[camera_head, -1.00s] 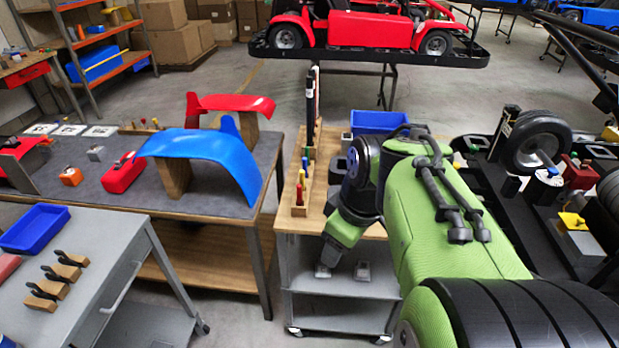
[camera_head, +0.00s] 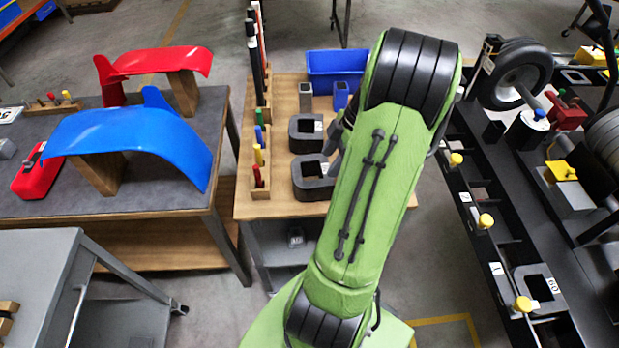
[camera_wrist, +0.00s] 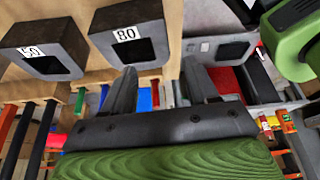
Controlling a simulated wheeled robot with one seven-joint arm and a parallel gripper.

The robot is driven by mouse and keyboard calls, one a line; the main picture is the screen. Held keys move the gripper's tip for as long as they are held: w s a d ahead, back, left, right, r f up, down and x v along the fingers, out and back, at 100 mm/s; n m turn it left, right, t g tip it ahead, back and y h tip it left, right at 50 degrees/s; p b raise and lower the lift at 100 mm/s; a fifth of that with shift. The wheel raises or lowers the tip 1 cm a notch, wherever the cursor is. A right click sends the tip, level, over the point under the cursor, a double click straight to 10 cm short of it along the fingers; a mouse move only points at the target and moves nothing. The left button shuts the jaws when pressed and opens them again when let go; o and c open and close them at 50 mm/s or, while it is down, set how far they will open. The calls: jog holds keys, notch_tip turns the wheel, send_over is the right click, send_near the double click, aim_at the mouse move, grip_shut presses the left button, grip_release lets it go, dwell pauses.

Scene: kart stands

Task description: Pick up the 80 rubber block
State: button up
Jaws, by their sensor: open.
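The 80 rubber block (camera_wrist: 130,35) is a black, hollow block with a white "80" label. In the wrist view it rests on pale wood at the top, just beyond my fingertips. My gripper (camera_wrist: 160,82) is open and empty, with its two dark fingers apart. A similar black block labelled 50 (camera_wrist: 42,48) is to its left. In the head view two black hollow blocks, a rear one (camera_head: 296,136) and a front one (camera_head: 308,184), stand on the wooden cart top. Their labels are too small to read.
A blue bin (camera_head: 336,64) stands at the back of the cart. A rack with coloured handles (camera_head: 259,160) runs along its left edge. The black kart frame (camera_head: 478,215) is to the right. The workbench with a blue fender (camera_head: 130,133) is to the left.

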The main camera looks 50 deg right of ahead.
aim_at(316, 183)
jog(key=x, duration=0.4)
jog(key=shift+w+d+b, duration=0.1)
jog(key=shift+d+b, duration=0.1)
jog(key=shift+b, duration=0.1)
jog(key=b+x, duration=0.1)
jog(key=x, duration=0.4)
jog(key=shift+a+f, duration=0.25)
jog(key=shift+a, duration=0.05)
grip_shut()
jog(key=shift+r, duration=0.1)
dwell(0.4)
